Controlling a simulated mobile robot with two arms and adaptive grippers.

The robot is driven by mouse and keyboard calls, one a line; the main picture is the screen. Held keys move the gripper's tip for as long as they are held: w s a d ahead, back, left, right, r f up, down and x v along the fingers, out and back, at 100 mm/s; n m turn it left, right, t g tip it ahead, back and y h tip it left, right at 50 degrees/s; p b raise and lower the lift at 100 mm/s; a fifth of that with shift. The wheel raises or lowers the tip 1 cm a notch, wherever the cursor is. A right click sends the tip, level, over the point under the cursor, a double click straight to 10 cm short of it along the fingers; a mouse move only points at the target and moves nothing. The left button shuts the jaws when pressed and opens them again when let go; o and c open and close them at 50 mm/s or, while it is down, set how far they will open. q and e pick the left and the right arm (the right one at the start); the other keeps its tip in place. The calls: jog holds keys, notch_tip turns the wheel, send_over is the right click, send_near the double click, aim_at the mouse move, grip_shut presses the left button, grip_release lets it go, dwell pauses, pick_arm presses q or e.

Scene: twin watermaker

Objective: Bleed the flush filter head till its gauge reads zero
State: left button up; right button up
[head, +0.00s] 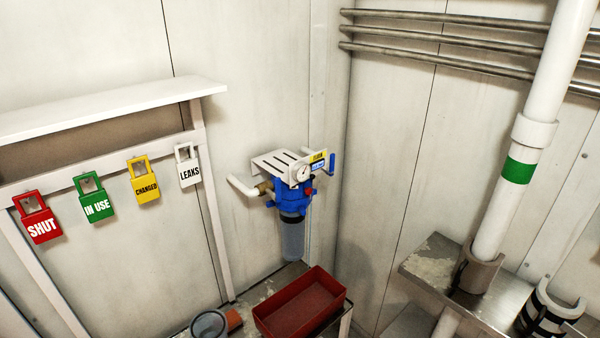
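The flush filter head (287,190) is a blue fitting on the wall left of the corner, under a slotted white bracket (281,163). A round white gauge (304,173) sits on its front; its reading is too small to tell. A small red part (309,191) shows on the head just below the gauge, and a blue handle (332,164) stands upright at its right. A grey-blue filter bowl (293,238) hangs below the head. A white pipe with a brass fitting (264,188) joins it at the left. Neither of my grippers is in view.
A red tray (300,303) stands on a low shelf below the filter, beside a grey round cup or strainer (209,324). Tags SHUT (41,228), IN USE (98,208), CHANGED (146,189) and LEAKS (189,173) hang left. A white green-banded pipe (517,170) rises at right.

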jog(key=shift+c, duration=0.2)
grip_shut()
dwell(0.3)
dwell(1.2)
